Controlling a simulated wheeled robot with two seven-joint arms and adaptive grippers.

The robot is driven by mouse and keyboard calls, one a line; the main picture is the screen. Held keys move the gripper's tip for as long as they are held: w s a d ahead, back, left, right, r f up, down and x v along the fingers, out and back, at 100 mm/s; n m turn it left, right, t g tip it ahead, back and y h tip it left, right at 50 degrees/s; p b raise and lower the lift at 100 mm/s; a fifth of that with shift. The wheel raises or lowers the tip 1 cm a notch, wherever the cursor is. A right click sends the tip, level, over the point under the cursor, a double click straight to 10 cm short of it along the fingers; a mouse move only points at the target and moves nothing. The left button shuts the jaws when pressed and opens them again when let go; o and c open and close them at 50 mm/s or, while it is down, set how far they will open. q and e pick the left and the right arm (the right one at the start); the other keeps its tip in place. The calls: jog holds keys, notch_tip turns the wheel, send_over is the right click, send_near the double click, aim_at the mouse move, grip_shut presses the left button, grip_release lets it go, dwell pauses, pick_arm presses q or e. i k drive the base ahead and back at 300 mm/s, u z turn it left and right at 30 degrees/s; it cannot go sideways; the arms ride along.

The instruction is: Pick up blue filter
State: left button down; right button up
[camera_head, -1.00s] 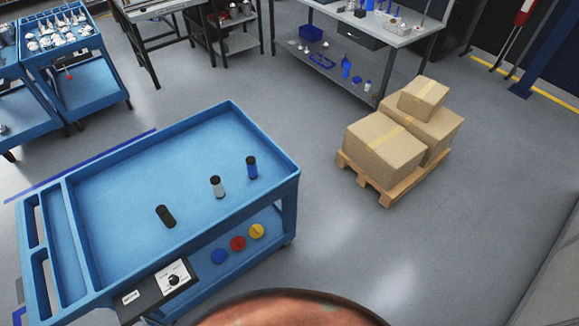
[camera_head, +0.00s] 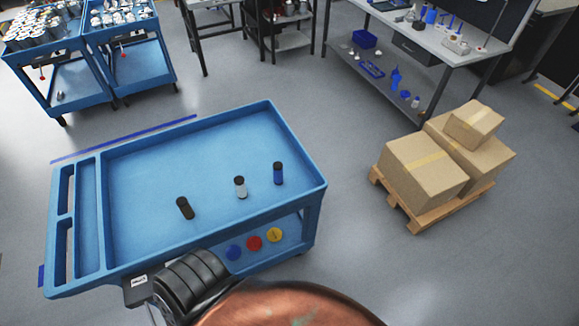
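The blue filter (camera_head: 278,174) is a small blue cylinder with a black top. It stands upright in the blue cart's tray (camera_head: 140,235), towards the right end. A light grey filter (camera_head: 240,188) with a black top stands to its left. A dark filter (camera_head: 185,208) stands further left, nearer the front. Neither of my grippers shows in the view. Nothing touches the blue filter.
Blue, red (camera_head: 254,243) and yellow round parts lie on the cart's lower shelf. Boxes (camera_head: 424,170) on a wooden pallet (camera_head: 420,222) stand to the right. A workbench (camera_head: 440,30) and more blue carts (camera_head: 130,75) are behind. Floor between cart and pallet is clear.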

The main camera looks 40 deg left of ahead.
aim_at(277, 165)
jog(key=i, duration=1.95)
